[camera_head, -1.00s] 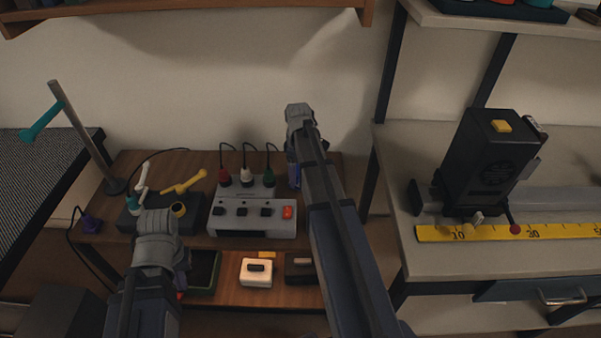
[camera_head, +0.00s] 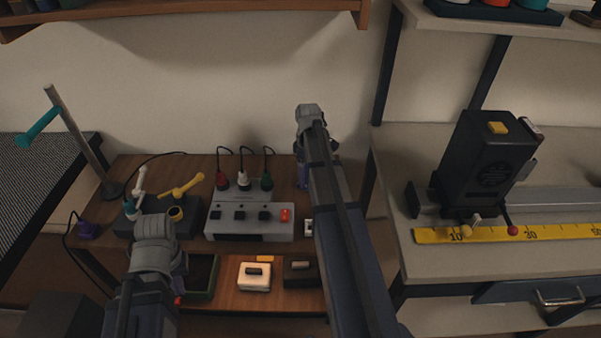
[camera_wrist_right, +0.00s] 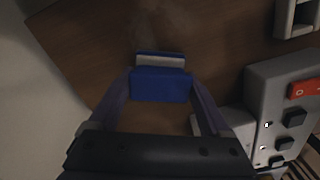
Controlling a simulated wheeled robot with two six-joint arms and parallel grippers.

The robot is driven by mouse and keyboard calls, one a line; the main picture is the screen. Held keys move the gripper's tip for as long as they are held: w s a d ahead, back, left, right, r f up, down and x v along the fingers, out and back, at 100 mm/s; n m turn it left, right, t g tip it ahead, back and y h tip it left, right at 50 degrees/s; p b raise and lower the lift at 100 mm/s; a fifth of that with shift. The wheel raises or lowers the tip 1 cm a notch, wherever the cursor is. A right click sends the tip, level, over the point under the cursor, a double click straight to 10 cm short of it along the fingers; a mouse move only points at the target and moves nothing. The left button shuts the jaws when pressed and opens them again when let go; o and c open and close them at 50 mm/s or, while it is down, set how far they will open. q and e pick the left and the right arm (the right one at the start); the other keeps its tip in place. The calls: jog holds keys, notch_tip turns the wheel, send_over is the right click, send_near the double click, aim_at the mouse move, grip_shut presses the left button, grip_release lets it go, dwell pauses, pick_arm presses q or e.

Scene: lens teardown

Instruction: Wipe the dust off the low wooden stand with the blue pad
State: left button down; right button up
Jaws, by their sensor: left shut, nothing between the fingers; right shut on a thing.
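The low wooden stand (camera_head: 200,161) is a brown two-level bench at left centre in the head view; its bare top fills much of the right wrist view (camera_wrist_right: 95,50). My right gripper (camera_wrist_right: 161,92) is shut on the blue pad (camera_wrist_right: 162,86), which has a pale layer and lies close over the wood; contact is unclear. A faint greyish smudge, perhaps dust, shows on the wood beyond the pad. In the head view the right gripper (camera_head: 304,172) is at the stand's right end, the pad mostly hidden. My left gripper (camera_head: 156,240) is shut and empty in front of the stand, its fingertips mostly hidden.
A grey switch box (camera_head: 249,222) with a red button stands beside the pad, with several corded plugs behind it. A dark box with a yellow lever (camera_head: 183,187) is at left. A white block (camera_head: 254,276) sits on the lower shelf. A workbench (camera_head: 440,262) stands at right.

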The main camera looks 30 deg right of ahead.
jog(key=shift+d, duration=0.15)
jog(key=shift+s+d+f, duration=0.1)
jog(key=shift+s+d, duration=0.45)
jog(key=shift+d, duration=0.2)
jog(key=shift+s+d, duration=0.5)
jog(key=shift+d, duration=0.2)
jog(key=shift+s+d, duration=0.45)
jog(key=shift+d, duration=0.35)
jog(key=shift+s+d, duration=0.45)
jog(key=shift+d, duration=0.3)
jog(key=shift+s+d, duration=0.5)
jog(key=shift+d, duration=0.25)
jog(key=shift+s+d, duration=0.45)
jog(key=shift+d, duration=0.3)
jog(key=shift+d+r+p, duration=0.1)
jog(key=shift+r+p, duration=0.25)
jog(key=shift+r, duration=0.1)
notch_tip(320, 180, up, 5)
jog(key=p, duration=0.5)
